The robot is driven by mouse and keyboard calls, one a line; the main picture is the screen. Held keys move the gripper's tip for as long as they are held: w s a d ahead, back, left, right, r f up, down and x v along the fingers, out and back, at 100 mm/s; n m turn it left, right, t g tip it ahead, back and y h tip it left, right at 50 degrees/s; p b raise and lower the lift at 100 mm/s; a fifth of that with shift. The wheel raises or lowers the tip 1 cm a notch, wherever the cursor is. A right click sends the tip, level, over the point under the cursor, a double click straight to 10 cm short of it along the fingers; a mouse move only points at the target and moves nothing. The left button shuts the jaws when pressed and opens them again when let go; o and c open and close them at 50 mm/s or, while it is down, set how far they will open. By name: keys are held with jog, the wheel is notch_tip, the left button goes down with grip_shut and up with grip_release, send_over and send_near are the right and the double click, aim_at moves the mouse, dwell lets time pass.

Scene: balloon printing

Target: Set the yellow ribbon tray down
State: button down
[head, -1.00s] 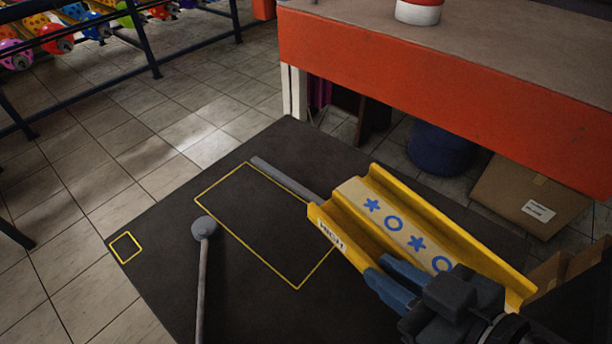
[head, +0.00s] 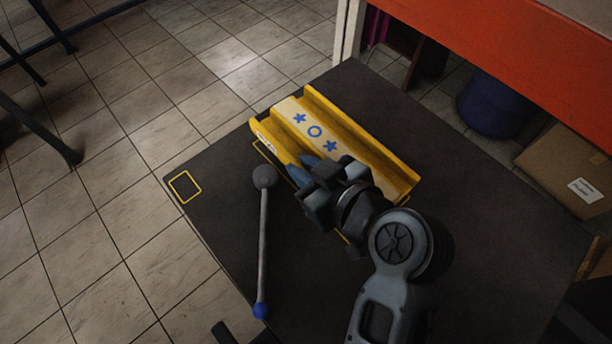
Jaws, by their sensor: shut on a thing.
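Only bits of the outline show at the tray's left end and near side. My gripper (head: 308,168) is shut on the tray's near side wall, with its blue fingertips at the wall. I cannot tell whether the tray's underside touches the surface.
A rod (head: 263,235) with a grey round head and blue end stands close left of my gripper. A small yellow square (head: 185,187) is marked at the left corner. An orange-fronted counter (head: 520,50) rises at upper right. The dark surface (head: 480,210) right of the tray is clear.

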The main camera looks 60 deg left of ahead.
jog(key=shift+f, duration=1.9)
jog(key=c, duration=1.1)
grip_release()
jog(key=shift+d, duration=0.1)
